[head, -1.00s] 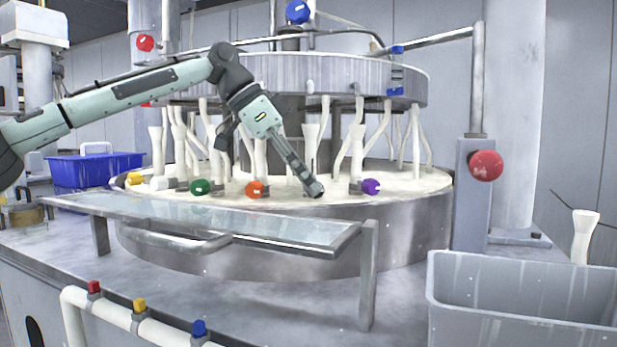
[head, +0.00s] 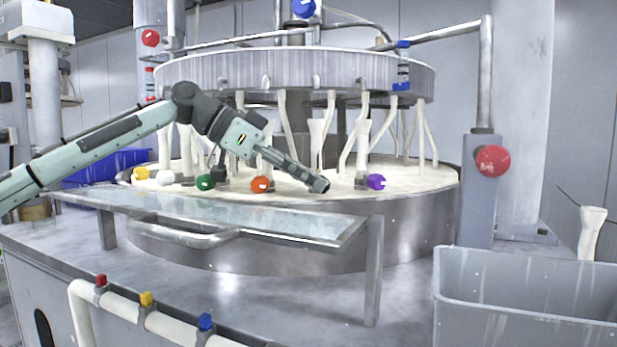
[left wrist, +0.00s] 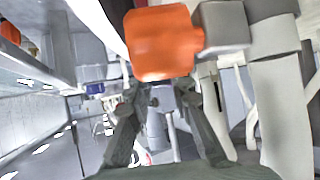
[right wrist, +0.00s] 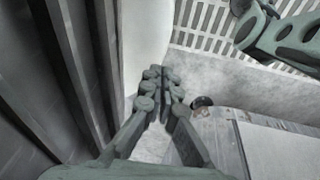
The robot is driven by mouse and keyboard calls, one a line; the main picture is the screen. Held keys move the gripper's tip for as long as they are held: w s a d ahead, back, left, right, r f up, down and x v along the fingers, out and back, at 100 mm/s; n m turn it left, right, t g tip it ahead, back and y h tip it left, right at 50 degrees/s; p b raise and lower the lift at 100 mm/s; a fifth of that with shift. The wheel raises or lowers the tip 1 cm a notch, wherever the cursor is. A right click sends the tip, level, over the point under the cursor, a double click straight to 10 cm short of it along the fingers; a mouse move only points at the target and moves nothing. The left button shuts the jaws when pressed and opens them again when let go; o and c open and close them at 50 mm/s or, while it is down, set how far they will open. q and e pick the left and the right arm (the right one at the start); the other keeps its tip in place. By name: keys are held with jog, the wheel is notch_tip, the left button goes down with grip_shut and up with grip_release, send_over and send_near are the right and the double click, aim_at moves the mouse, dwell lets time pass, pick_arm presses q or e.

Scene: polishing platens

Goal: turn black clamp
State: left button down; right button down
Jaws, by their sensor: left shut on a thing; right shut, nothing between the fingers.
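The black clamp (head: 320,185) is a small dark knob at the rim of the round polishing basin (head: 410,215), between the orange clamp (head: 261,184) and the purple clamp (head: 376,182). My left gripper (head: 308,180) reaches down to it from the upper left and is shut on it, its fingers hiding part of it. In the left wrist view, the orange clamp (left wrist: 160,42) looms large just beyond the fingers (left wrist: 155,98), and the black clamp is hard to make out. My right gripper (right wrist: 161,85) is shut and empty, seen only in the right wrist view.
Green (head: 206,182), white (head: 166,178) and yellow (head: 140,173) clamps line the rim to the left. A metal-framed glass shelf (head: 200,213) stands in front of the basin. A grey bin (head: 520,290) is at the front right; a red knob (head: 493,161) sits on a post.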

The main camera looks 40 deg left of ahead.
pick_arm(q)
jog(key=c, duration=1.4)
grip_release()
jog(key=shift+o, duration=0.2)
jog(key=v, duration=1.2)
jog(key=shift+s, duration=0.1)
